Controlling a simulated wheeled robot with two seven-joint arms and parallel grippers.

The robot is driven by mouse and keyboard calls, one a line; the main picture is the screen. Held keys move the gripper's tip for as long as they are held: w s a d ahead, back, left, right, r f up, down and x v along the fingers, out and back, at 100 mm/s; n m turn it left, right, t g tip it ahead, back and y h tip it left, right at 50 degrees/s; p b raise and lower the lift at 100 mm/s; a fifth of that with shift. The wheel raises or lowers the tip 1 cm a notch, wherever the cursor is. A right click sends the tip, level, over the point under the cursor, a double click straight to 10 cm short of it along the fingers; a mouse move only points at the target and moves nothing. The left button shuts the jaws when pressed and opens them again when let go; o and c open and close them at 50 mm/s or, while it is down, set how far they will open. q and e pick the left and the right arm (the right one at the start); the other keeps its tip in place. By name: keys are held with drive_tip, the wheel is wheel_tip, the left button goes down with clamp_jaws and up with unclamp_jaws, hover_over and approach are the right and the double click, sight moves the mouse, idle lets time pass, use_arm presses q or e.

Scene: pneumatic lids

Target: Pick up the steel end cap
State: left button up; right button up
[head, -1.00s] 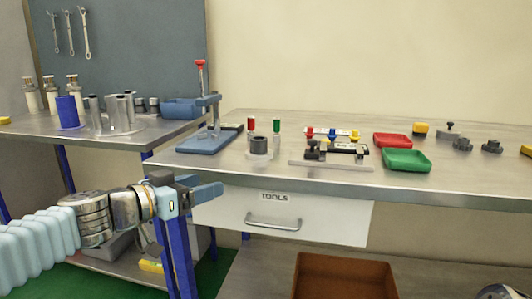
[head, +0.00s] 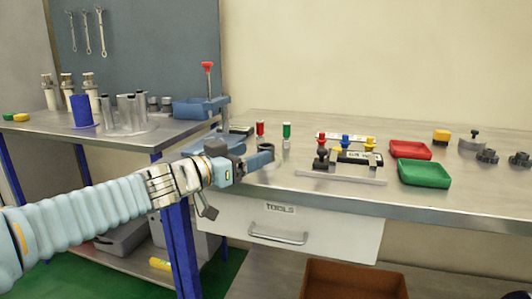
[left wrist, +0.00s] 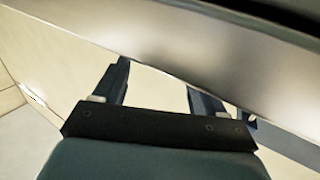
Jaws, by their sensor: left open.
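I cannot tell for sure which piece is the steel end cap. A grey round piece with a dark knob (head: 472,144) stands at the right rear of the main bench. Small dark grey caps (head: 487,156) lie beside it. A dark grey hollow cylinder (head: 266,148) stands near the bench's left end, partly hidden by my left gripper (head: 257,162). That gripper is at the bench's front edge, close to the cylinder in the picture. In the left wrist view its fingers (left wrist: 157,76) are apart and empty, with the bench edge beyond them. My right gripper is out of view.
A red tray (head: 403,150) and a green tray (head: 424,174) sit on the main bench, right of a fixture plate (head: 340,174) with coloured knobs. A blue press (head: 210,147) stands at the left end. The side bench holds metal tubes (head: 125,113). A drawer (head: 300,232) is below.

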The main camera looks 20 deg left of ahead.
sight(260, 148)
use_arm(q)
drive_tip(key=p+x, duration=0.1)
drive_tip(key=x, duration=0.3)
drive_tip(key=shift+w+r, duration=0.2)
clamp_jaws()
